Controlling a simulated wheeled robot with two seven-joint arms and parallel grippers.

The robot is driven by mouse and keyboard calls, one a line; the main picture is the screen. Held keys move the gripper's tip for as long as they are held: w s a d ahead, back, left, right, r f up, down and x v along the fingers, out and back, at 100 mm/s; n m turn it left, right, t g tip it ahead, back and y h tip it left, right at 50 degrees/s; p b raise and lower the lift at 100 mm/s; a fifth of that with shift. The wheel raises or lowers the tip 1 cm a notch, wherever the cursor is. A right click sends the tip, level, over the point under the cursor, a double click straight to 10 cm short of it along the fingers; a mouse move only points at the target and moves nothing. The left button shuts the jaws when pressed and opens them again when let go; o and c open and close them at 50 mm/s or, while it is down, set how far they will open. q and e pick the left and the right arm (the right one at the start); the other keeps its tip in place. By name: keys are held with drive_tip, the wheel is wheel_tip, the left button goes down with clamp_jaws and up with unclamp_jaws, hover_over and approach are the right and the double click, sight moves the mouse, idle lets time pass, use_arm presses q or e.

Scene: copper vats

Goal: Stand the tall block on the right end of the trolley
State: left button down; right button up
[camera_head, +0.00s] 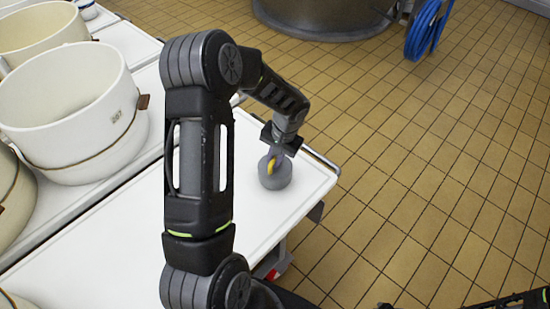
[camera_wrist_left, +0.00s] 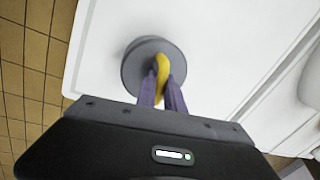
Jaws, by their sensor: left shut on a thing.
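The white-topped trolley (camera_head: 110,255) has its right end near the middle of the head view. A grey round piece (camera_head: 275,174) with a yellow curved part (camera_head: 271,166) is at that end, close to the edge. It also shows in the left wrist view (camera_wrist_left: 136,66), with the yellow part (camera_wrist_left: 162,68) on top. My left gripper (camera_head: 276,155) is above it, shut on the yellow part; its fingers (camera_wrist_left: 162,92) are on either side of it in the wrist view. Whether the grey base touches the top is unclear. I see no separate tall block. My right gripper is not in view.
Large cream pots (camera_head: 72,112) stand on the white surfaces at the left. A copper vat (camera_head: 322,18) and a blue hose (camera_head: 424,30) are at the back. Tiled floor (camera_head: 430,160) lies open right of the trolley. The white top around the grey piece is clear.

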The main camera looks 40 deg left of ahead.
use_arm(q)
drive_tip(key=shift+w+f+b, duration=0.1)
drive_tip(key=shift+f+b, duration=0.55)
drive_tip(key=shift+b, duration=0.05)
idle(0.6)
drive_tip(key=c, duration=1.4)
unclamp_jaws()
drive_tip(key=shift+o, duration=0.2)
drive_tip(key=shift+f, duration=0.1)
drive_tip(key=shift+r+p, duration=2.25)
drive_tip(key=shift+r, duration=1.3)
